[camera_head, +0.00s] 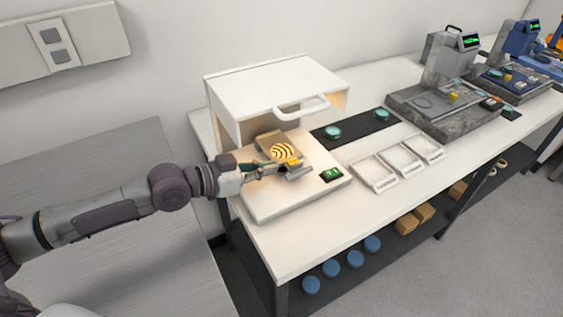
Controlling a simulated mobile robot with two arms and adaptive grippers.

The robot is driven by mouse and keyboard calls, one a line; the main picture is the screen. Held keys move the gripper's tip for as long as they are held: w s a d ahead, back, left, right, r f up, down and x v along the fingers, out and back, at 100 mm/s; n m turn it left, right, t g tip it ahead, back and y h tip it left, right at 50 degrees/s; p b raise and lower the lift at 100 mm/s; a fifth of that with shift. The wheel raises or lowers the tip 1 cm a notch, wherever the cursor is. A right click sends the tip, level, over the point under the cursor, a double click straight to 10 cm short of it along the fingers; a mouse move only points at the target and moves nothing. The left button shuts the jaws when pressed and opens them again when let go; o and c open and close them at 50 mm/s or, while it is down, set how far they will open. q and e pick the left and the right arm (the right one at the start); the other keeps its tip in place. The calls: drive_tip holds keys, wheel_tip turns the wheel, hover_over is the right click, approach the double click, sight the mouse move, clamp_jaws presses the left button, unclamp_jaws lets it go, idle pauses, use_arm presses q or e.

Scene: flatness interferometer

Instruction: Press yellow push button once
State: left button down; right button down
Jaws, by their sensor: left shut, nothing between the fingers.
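The white flatness interferometer (262,205) stands on the near end of the white bench, with its hood raised on a handle side. A round disc with yellow and black fringes (285,151) shows inside it. A small yellow patch (293,161), which looks like the yellow push button, shows right at the fingers of my left gripper (296,171). My left gripper is shut and empty over the front of the instrument. The fingers partly hide the button area, and I cannot tell whether they touch the button. My right gripper is out of view.
The hood handle (302,107) juts out above. A dark mat (356,128) with two green discs and white sorting trays (374,173) lie to the right. A grey granite instrument (440,112) stands farther along.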

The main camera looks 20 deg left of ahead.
use_arm(q)
drive_tip(key=shift+s+a+r, duration=0.8)
drive_tip(key=shift+s+a, duration=0.2)
drive_tip(key=shift+s, duration=0.15)
drive_tip(key=shift+a, duration=0.1)
